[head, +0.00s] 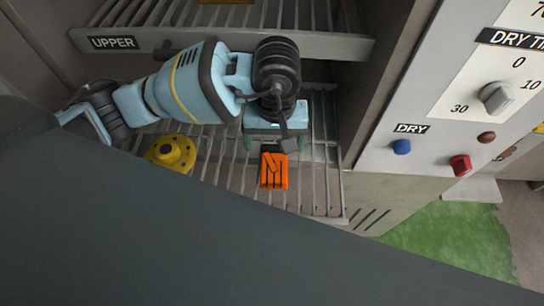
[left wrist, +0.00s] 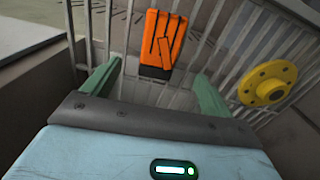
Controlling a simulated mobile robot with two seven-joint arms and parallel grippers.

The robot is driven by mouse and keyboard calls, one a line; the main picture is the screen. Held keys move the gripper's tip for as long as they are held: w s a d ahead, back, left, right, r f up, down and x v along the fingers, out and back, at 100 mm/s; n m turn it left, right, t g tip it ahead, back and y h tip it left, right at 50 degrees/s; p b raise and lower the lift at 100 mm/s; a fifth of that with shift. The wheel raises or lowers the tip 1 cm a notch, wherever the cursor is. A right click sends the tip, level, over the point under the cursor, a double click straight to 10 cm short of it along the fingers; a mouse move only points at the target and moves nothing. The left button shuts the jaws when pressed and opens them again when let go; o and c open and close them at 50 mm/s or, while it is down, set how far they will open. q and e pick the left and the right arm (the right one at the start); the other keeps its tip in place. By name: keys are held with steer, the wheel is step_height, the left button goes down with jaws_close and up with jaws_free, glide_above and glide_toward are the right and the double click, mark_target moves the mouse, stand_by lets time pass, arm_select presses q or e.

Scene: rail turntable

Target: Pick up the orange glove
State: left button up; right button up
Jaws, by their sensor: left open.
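The orange glove (head: 273,172) lies on the wire rack (head: 318,180) below the shelf marked UPPER. It also shows in the left wrist view (left wrist: 160,42), at the top middle, beyond the fingertips. My left gripper (head: 272,146) reaches in from the left, above the rack and just behind the glove in the head view. In the left wrist view its two green fingers (left wrist: 157,70) are spread apart with nothing held between them. The glove looks clear of both fingers. My right gripper is in neither view.
A yellow round flanged piece (head: 171,152) sits on the same rack left of the glove. The UPPER shelf (head: 330,45) overhangs the rack's back. A cabinet panel with a blue button (head: 401,147), a red knob (head: 460,165) and a dial (head: 496,98) stands at the right.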

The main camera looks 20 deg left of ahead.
mark_target(274, 163)
arm_select(q)
steer(key=shift+s+d+f, duration=0.1)
steer(key=shift+s+f, duration=0.05)
steer(key=shift+f, duration=1.25)
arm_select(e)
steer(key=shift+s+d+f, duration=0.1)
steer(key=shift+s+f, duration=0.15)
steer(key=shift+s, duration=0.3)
arm_select(q)
steer(key=shift+f, duration=2.5)
steer(key=c, duration=1.1)
steer(key=shift+o, duration=0.2)
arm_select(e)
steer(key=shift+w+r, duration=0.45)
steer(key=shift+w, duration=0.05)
arm_select(q)
steer(key=shift+r, duration=0.15)
